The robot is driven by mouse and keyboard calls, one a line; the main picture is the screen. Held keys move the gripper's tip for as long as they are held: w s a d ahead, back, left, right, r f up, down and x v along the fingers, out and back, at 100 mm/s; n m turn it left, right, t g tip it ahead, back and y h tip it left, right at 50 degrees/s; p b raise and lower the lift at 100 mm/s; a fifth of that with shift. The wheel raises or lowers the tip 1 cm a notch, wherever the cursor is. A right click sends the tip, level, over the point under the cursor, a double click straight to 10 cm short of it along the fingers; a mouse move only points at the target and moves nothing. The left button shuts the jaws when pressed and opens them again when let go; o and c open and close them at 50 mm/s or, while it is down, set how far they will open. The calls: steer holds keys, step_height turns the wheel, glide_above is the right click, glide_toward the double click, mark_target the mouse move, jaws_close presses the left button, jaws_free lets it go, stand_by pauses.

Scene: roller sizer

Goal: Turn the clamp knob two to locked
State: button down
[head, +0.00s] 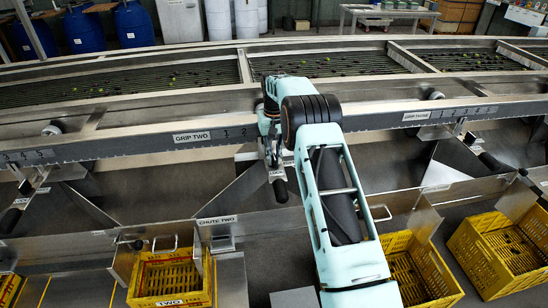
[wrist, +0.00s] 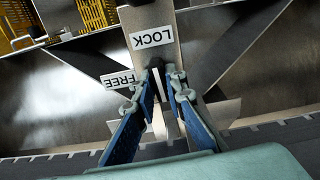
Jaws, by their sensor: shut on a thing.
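My gripper (wrist: 162,84) has its two blue-padded fingers closed around clamp knob two (wrist: 158,92), a small dark piece mostly hidden between the fingertips in the wrist view. A white LOCK label (wrist: 152,38) is on the metal plate just beyond the fingertips, and a FREE label (wrist: 121,81) is to their left. In the head view, my gripper (head: 272,158) is at the machine's front rail by the GRIP TWO label (head: 192,137), largely covered by my arm. The knob cannot be made out there, and its exact turn cannot be told.
A black handle (head: 280,191) hangs just below my gripper. Slanted metal chute plates (head: 243,187) stand on both sides. Yellow crates (head: 170,280) stand below the chutes. The roller bed (head: 330,65) with small green fruit lies behind the rail.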

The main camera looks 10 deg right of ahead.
mark_target(274, 156)
steer(key=shift+m, duration=0.4)
steer(key=c, duration=2)
jaws_free()
steer(key=shift+o, duration=0.2)
step_height(274, 156, up, 12)
steer(key=shift+r, duration=0.1)
